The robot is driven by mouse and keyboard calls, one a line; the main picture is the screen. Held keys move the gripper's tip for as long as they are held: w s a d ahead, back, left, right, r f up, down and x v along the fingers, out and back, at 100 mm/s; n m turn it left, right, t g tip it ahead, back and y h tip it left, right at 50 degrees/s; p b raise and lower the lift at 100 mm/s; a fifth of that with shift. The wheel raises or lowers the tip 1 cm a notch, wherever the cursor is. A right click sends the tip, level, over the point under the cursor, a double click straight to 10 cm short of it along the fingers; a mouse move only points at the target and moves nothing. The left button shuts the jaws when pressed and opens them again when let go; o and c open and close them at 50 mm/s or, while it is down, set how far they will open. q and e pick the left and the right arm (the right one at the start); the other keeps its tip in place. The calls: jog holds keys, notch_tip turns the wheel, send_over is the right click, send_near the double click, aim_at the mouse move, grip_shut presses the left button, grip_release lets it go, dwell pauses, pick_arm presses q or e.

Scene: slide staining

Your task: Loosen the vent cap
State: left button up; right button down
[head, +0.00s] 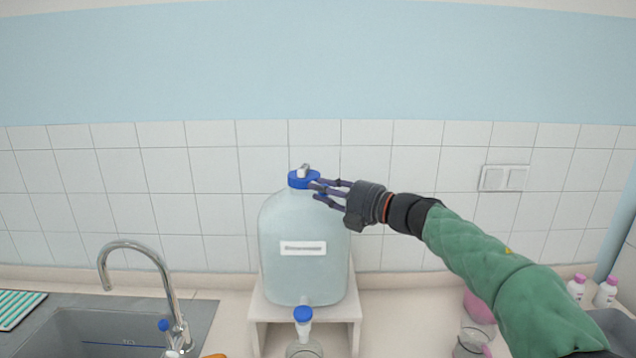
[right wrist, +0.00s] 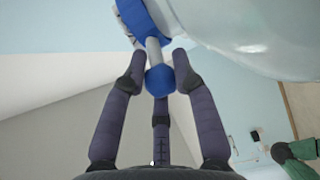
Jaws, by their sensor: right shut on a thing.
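The large pale carboy (head: 305,240) stands upright on a white stand, with a blue main cap (head: 303,180) on its neck. A light grey fitting (head: 305,168) sits on top. My right gripper (head: 325,190) reaches in from the right beside the main cap. In the right wrist view, the vent cap (right wrist: 160,79) is a small blue knob at the end of a grey stem (right wrist: 154,52) coming off the main cap (right wrist: 155,20). The fingers of my right gripper (right wrist: 159,83) are closed around the knob. What seems to be my left arm (right wrist: 302,168) shows at the edge, its fingers unclear.
A blue-topped spigot (head: 303,314) is low on the carboy, above a glass vessel (head: 304,350). A sink (head: 95,332) with a curved faucet (head: 150,250) is at left. Small white bottles (head: 606,292) stand at right. The tiled wall is close behind.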

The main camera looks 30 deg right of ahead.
jog(key=shift+w+d+f+n+g+y+p, duration=0.15)
jog(key=shift+d+n+g+y+p, duration=0.25)
jog(key=shift+y+p, duration=0.3)
jog(key=shift+d+f+n+g+y+p, duration=0.1)
jog(key=shift+d+n+g+y+p, duration=0.3)
jog(key=shift+y+p, duration=0.3)
jog(key=shift+d+f+n+g+y+p, duration=0.1)
jog(key=shift+n+g+y+p, duration=0.3)
jog(key=shift+n+y+p, duration=0.1)
jog(key=c, duration=1.3)
grip_release()
jog(key=shift+r, duration=0.2)
jog(key=v, duration=1.2)
jog(key=shift+f, duration=0.15)
